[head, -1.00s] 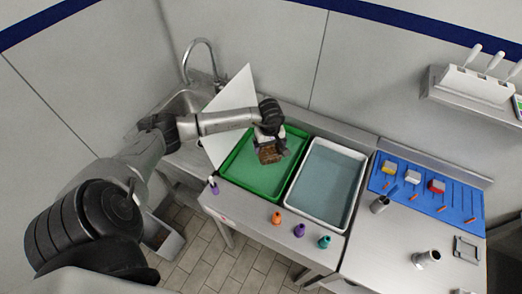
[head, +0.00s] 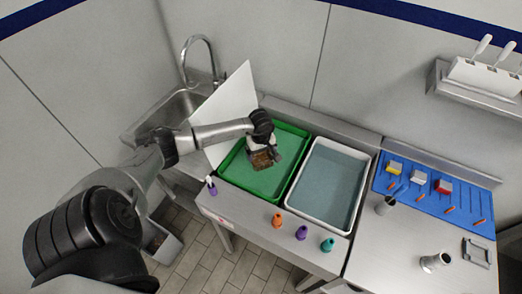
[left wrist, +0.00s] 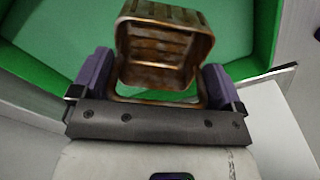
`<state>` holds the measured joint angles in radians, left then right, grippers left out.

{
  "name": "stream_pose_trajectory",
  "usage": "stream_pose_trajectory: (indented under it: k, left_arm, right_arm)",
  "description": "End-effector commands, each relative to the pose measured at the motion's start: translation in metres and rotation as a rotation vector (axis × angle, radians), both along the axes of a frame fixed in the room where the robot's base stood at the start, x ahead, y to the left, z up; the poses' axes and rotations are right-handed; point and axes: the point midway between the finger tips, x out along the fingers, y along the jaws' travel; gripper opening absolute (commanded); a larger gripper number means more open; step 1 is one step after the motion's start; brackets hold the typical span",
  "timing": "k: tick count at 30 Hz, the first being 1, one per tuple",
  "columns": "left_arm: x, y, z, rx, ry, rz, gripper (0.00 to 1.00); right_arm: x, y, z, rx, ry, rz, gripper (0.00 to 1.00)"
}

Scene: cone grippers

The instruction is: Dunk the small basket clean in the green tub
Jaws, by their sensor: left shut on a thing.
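The small basket (head: 262,159) is brown and stained. It is in my left gripper (head: 262,146), over the green tub in the head view. In the left wrist view the basket (left wrist: 160,45) sits between the two purple-grey fingers of my left gripper (left wrist: 155,85), which is shut on it, and looks tilted. The green tub (head: 288,136) holds green liquid, and its green wall also shows in the left wrist view (left wrist: 262,50). I cannot tell whether the basket's bottom touches the liquid. My right gripper is not in view.
A white tub (head: 357,205) with grey-blue liquid stands right of the green one. A white panel (head: 228,110) separates the sink (head: 172,112) from the green tub. Orange (head: 277,220), purple (head: 301,232) and teal (head: 327,244) cones stand along the front edge. A blue mat (head: 440,200) lies at right.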

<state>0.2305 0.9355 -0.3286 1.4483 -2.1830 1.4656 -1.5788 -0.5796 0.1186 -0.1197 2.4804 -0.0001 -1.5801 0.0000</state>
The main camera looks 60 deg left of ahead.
Motion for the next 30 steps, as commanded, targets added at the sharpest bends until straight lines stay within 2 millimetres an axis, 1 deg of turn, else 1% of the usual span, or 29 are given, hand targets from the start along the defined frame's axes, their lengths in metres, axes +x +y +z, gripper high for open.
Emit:
stream_pose_trajectory:
  k: [1,18,24,30]
  left_arm:
    - [0.000,-0.001,-0.008,-0.001,-0.001,0.001,0.68]
    - [0.000,0.000,-0.063,-0.001,0.000,0.001,0.68]
    - [0.000,-0.001,-0.080,-0.001,0.000,0.001,0.68]
    - [0.000,0.000,-0.092,-0.001,-0.001,0.000,0.68]
  right_arm:
    - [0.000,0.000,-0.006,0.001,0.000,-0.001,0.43]
    - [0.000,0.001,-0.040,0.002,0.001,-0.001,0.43]
    - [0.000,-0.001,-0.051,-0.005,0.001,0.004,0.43]
    - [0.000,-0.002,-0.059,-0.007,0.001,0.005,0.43]
